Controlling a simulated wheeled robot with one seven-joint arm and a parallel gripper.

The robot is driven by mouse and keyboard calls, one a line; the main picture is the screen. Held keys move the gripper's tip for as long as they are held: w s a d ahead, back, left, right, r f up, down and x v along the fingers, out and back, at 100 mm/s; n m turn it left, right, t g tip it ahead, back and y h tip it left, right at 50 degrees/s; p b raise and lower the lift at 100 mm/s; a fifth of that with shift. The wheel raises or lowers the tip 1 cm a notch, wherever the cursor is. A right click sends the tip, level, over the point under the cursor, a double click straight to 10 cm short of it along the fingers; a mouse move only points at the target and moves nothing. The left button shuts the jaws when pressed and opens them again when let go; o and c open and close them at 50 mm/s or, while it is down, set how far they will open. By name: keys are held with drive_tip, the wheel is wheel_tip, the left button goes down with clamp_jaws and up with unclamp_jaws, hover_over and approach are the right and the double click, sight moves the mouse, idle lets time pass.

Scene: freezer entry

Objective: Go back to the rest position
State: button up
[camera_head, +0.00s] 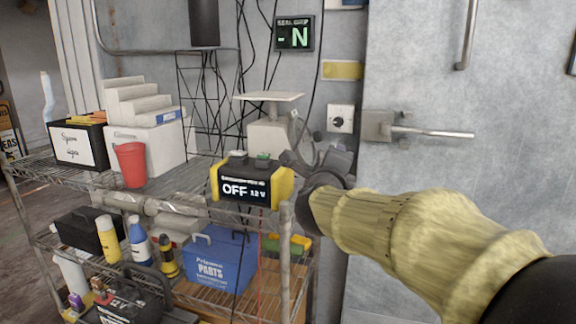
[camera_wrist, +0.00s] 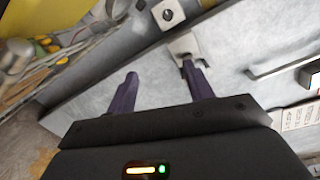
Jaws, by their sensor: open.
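My gripper (camera_wrist: 162,91) is open, with two purple fingers apart and nothing between them in the wrist view. In the head view my arm comes in from the lower right in a yellow sleeve. My gripper (camera_head: 312,160) there is in front of the wall, just right of the yellow and black battery box (camera_head: 250,186) that reads OFF 12 V. The freezer door (camera_head: 470,90) is a grey panel with a latch handle (camera_head: 432,132) to the right of my gripper. In the wrist view, the door (camera_wrist: 240,60) lies beyond the fingers.
A rotary switch (camera_head: 340,118) and a lit display (camera_head: 294,34) are on the wall. The space before the door looks clear.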

drive_tip(key=s+f+n+g+y, duration=0.35)
drive_tip(key=f+n, duration=0.45)
drive_tip(key=f, duration=0.3)
drive_tip(key=s+f+n+g+y, duration=0.2)
drive_tip(key=s+f+n+g, duration=0.15)
drive_tip(key=f+n, duration=0.6)
drive_tip(key=s+d+f+n+g+h, duration=0.1)
drive_tip(key=s+d+f+n+g, duration=0.25)
drive_tip(key=s+f, duration=0.4)
drive_tip(key=s+d+f+n+g, duration=0.2)
drive_tip(key=s+f+n+g, duration=0.15)
drive_tip(key=s+f, duration=0.45)
drive_tip(key=w+r+p+v, duration=0.1)
drive_tip(key=w+p+v, duration=0.2)
drive_tip(key=p+v, duration=1.3)
drive_tip(key=w+p+v, duration=0.3)
drive_tip(key=p+v, duration=1.3)
drive_tip(key=shift+w+a+r, duration=0.2)
drive_tip(key=shift+a+r, duration=0.05)
drive_tip(key=shift+r, duration=0.15)
